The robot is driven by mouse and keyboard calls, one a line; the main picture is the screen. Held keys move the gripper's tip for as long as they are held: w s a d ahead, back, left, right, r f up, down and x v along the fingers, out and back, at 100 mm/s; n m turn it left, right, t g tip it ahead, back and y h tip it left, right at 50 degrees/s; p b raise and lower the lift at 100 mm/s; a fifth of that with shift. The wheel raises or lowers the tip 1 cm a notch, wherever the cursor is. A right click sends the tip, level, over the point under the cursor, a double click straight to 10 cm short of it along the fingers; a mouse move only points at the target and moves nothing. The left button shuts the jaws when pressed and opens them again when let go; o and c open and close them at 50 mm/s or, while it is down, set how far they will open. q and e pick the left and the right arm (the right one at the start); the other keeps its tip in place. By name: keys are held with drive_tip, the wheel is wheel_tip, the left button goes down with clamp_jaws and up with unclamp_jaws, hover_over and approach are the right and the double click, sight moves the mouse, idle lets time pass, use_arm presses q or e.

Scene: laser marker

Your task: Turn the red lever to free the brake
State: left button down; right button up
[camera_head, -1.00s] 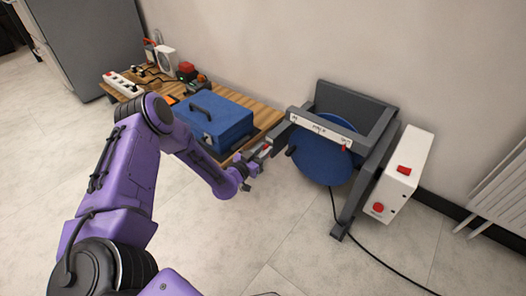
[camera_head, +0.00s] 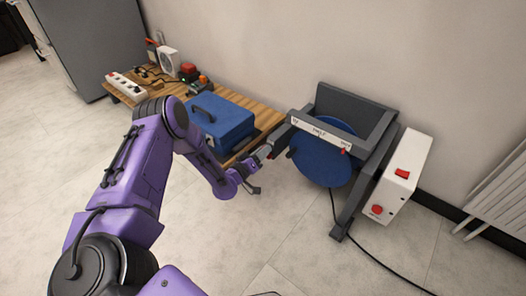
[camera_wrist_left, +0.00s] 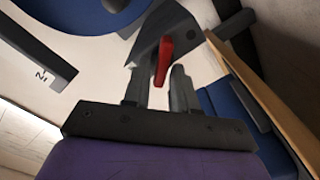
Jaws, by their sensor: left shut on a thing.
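The red lever (camera_wrist_left: 163,60) shows in the left wrist view between the two dark fingers of my left gripper (camera_wrist_left: 159,82). The gripper is shut on the lever, by the grey frame. In the head view my left gripper (camera_head: 262,153) is at the left side of the grey frame (camera_head: 352,104), and the lever is hard to make out there. The frame holds a large blue disc (camera_head: 320,165), whose edge also shows in the left wrist view (camera_wrist_left: 85,12). A white label strip (camera_head: 318,131) runs along the front of the frame. My right gripper is not in view.
A wooden table (camera_head: 258,110) to the left carries a blue toolbox (camera_head: 222,125), a power strip (camera_head: 126,86) and small devices. A white box (camera_head: 400,175) with red buttons stands right of the frame. A black cable (camera_head: 375,258) lies on the floor. The front floor is clear.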

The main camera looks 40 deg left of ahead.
use_arm(q)
drive_tip(key=shift+a+f+n+p, duration=0.1)
drive_tip(key=shift+f+n, duration=0.1)
drive_tip(key=shift+n, duration=1.4)
drive_tip(key=shift+f+n+p, duration=0.1)
drive_tip(key=shift+f+n, duration=0.1)
drive_tip(key=shift+n, duration=1.4)
drive_tip(key=shift+a+f+n+p, duration=0.1)
drive_tip(key=shift+f+n, duration=0.1)
drive_tip(key=shift+n, duration=1.4)
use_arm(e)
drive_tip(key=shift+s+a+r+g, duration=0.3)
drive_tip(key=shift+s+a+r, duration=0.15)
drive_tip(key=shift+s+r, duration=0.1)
use_arm(q)
drive_tip(key=c, duration=1.2)
unclamp_jaws()
drive_tip(key=shift+o, duration=0.2)
drive_tip(key=s+p, duration=0.4)
drive_tip(key=s, duration=0.6)
drive_tip(key=shift+s+a, duration=0.35)
drive_tip(key=shift+a, duration=0.05)
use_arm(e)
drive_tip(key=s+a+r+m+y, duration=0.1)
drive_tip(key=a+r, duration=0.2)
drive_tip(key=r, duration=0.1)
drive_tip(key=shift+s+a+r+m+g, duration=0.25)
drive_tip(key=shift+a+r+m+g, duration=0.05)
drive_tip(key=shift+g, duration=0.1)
